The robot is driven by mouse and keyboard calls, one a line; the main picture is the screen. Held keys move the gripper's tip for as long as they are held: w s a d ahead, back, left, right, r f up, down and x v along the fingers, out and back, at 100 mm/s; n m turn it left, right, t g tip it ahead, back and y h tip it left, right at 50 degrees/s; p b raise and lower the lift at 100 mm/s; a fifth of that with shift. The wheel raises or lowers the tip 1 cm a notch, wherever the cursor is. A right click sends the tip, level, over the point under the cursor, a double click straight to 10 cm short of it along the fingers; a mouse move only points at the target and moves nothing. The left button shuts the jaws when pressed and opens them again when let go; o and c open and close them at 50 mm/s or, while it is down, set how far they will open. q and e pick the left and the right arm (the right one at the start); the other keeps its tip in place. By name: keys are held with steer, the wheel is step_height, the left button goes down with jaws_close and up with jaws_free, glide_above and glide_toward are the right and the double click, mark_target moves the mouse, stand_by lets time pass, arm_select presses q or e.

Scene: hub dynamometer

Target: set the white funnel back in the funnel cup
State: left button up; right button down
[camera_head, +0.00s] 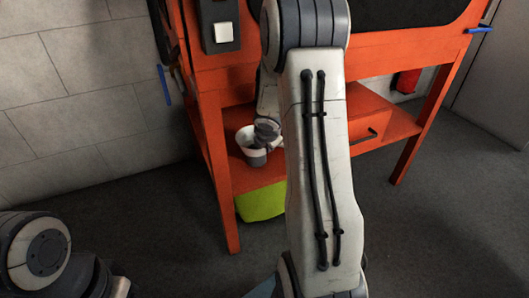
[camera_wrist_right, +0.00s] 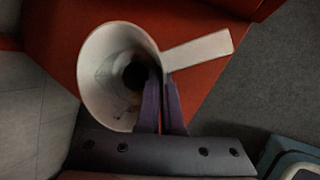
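The white funnel (camera_wrist_right: 102,62) shows in the right wrist view with its wide mouth facing the camera, a dark hole inside and a flat handle sticking out to the right. My right gripper (camera_wrist_right: 163,88) has its two fingers close together at the rim where the handle begins, shut on the funnel. In the head view the white funnel (camera_head: 245,134) is over the orange lower shelf, partly covered by my right gripper (camera_head: 267,131). A grey part shows just below it; I cannot tell whether this is the funnel cup. My left gripper is out of view.
The orange bench frame (camera_head: 216,165) has legs around the lower shelf. A drawer (camera_head: 352,137) is to the right of the funnel. A yellow-green bin (camera_head: 262,203) stands under the shelf. The grey floor (camera_head: 150,235) in front is clear.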

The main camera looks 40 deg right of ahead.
steer(key=shift+f, duration=0.35)
steer(key=c, duration=1.1)
jaws_free()
